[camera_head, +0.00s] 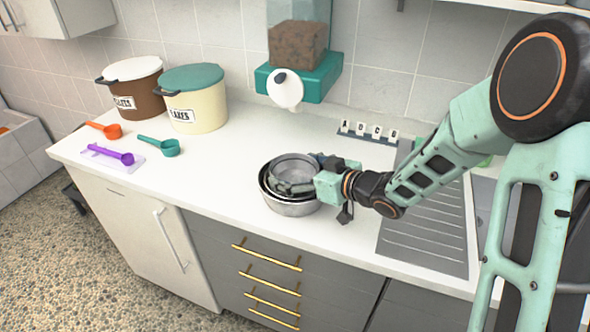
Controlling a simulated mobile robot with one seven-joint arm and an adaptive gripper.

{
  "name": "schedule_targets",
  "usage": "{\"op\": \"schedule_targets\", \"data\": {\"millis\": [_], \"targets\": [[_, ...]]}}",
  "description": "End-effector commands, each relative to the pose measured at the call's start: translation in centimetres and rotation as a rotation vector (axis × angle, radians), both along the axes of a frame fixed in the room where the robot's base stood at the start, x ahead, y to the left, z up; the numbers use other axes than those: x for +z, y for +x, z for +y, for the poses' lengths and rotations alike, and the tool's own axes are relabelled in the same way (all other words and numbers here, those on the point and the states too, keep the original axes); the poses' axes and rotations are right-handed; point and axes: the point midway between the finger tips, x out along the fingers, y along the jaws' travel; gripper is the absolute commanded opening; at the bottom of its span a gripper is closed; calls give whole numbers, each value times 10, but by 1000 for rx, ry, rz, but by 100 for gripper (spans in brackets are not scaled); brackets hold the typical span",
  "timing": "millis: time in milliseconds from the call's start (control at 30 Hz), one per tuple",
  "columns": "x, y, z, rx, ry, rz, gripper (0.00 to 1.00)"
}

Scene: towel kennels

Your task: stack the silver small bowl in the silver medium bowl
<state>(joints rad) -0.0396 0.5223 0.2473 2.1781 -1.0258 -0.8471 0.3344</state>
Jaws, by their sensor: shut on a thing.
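The silver small bowl (293,165) is on the white counter's middle, within the outline of a larger silver bowl (290,210). I take the larger one as the silver medium bowl; a dark gap shows between the rims at the left. My gripper (312,184) is shut on the small bowl at its right side. The small bowl looks roughly upright. I cannot tell whether it rests on the larger bowl's floor or is held a little above it. My gripper hides the right side of both bowls.
A pet food dispenser (300,55) hangs behind the bowls. Lettered tiles (368,130) stand at the back; a grey drainboard (430,230) lies right. Two canisters (197,105) and orange (104,130), purple (112,154) and teal (160,146) scoops are left. The counter between is clear.

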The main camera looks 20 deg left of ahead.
Motion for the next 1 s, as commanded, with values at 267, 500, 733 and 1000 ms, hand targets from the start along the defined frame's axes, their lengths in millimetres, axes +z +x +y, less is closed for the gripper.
{"op": "schedule_targets", "data": {"millis": [267, 500, 733, 1000], "targets": [[-10, 0, 0, -1, 1, 2, 62], [-11, 0, 0, 0, 0, 1, 98], [-10, 0, 0, 0, 0, 1, 100], [-6, 0, 0, 0, 0, 0, 100]]}}
